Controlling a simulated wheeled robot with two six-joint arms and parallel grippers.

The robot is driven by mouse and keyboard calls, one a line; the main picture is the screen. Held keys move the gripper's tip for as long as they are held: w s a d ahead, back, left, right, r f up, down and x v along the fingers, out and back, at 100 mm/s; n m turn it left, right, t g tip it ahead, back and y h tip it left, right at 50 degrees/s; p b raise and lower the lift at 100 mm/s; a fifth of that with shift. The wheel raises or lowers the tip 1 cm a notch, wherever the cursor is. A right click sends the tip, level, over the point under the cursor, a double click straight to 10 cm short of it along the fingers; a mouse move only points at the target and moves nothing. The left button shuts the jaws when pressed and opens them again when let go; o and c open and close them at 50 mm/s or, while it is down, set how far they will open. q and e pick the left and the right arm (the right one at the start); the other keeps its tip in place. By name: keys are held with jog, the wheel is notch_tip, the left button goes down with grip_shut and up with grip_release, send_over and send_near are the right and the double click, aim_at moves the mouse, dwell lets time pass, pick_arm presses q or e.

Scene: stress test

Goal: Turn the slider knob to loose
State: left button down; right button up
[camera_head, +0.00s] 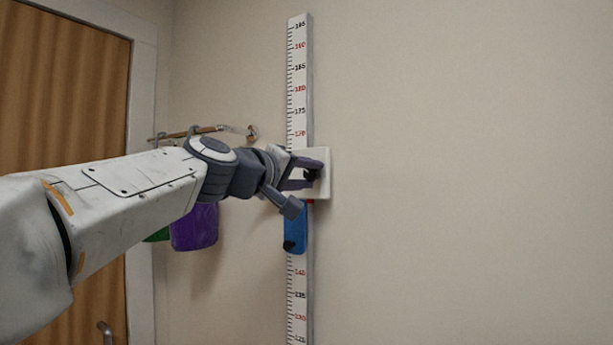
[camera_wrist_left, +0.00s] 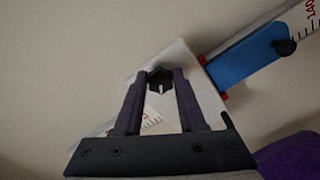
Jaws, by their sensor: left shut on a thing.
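A height ruler (camera_head: 298,100) with printed numbers runs upright along the wall. A white slider plate (camera_head: 323,185) sits across it, with a blue block (camera_head: 296,232) just below. The blue block carries a small black knob (camera_head: 289,245). My left gripper (camera_head: 314,170) is at the white plate, its purple fingers shut on a dark slider knob (camera_wrist_left: 159,78). In the left wrist view the knob sits between the fingertips, with a pale mark on its face. The white plate (camera_wrist_left: 205,93) and blue block (camera_wrist_left: 250,58) also show there. My right gripper is not in view.
A rail with hooks (camera_head: 205,131) is on the wall behind my left arm, with a purple item (camera_head: 195,228) hanging below it. A wooden door (camera_head: 60,85) is at the left. The wall right of the ruler is clear.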

pick_arm(q)
jog(key=n, duration=0.3)
jog(key=n+p, duration=0.1)
jog(key=n, duration=0.2)
jog(key=shift+r+n, duration=0.2)
jog(key=shift+n, duration=0.1)
dwell(0.4)
jog(key=shift+c, duration=2.4)
grip_release()
